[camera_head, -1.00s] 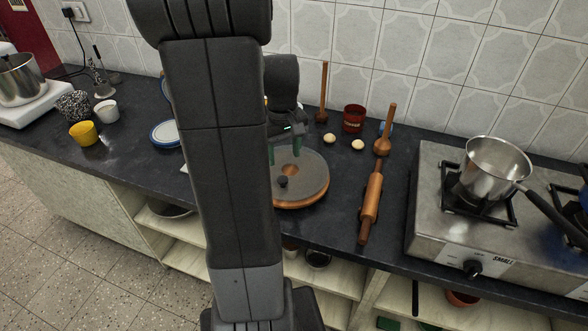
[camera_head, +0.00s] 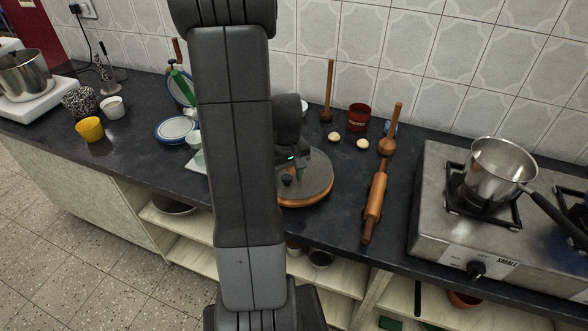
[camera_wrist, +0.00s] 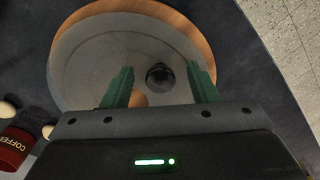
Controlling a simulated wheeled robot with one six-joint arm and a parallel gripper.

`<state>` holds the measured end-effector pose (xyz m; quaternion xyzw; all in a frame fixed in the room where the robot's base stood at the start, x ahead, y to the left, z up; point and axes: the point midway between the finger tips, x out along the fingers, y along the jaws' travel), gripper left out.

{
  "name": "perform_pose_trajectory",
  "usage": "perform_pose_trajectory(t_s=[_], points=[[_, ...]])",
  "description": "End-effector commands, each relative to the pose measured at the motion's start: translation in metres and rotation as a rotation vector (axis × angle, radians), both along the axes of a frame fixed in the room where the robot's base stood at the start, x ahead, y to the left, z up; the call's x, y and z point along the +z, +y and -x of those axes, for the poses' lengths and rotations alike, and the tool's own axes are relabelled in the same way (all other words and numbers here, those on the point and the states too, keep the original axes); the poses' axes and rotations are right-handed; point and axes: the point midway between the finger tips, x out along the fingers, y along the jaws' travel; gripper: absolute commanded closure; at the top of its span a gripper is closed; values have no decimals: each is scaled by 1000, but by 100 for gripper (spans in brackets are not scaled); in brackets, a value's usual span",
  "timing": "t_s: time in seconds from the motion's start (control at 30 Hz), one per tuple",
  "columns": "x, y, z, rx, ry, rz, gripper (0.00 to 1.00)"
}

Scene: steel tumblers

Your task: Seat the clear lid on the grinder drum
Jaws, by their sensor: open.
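The clear lid (camera_head: 316,176) is a greyish see-through disc with a black knob (camera_wrist: 160,76). It lies on a round wooden board (camera_head: 308,203), whose rim also shows in the wrist view (camera_wrist: 192,32). My gripper (camera_wrist: 161,72) is open above the lid, its green fingers on either side of the knob, apart from it as seen from the wrist. How far the fingertips are above the lid is hard to tell. A steel drum (camera_head: 26,74) on a white base at the far left looks like the grinder drum. My arm hides part of the counter.
A rolling pin (camera_head: 375,205), a wooden masher (camera_head: 388,138), two pale balls and a red coffee tin (camera_head: 359,116) are right of the board. A stove (camera_head: 460,250) with a steel pan stands further right. Yellow (camera_head: 89,129) and white cups stand near the drum.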

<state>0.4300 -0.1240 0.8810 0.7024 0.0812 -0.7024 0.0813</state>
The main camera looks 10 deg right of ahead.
Motion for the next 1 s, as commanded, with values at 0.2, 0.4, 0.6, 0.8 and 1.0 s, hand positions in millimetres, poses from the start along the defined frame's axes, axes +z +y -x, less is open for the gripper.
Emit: perform_pose_trajectory(t_s=[0.2, 0.4, 0.6, 0.8, 1.0], points=[[0, 0, 0, 0, 0, 0, 86], [1, 0, 0, 0, -1, 0, 98], [8, 0, -1, 0, -3, 0, 98], [40, 0, -1, 0, -8, 1, 98], [77, 0, -1, 0, -5, 1, 98]])
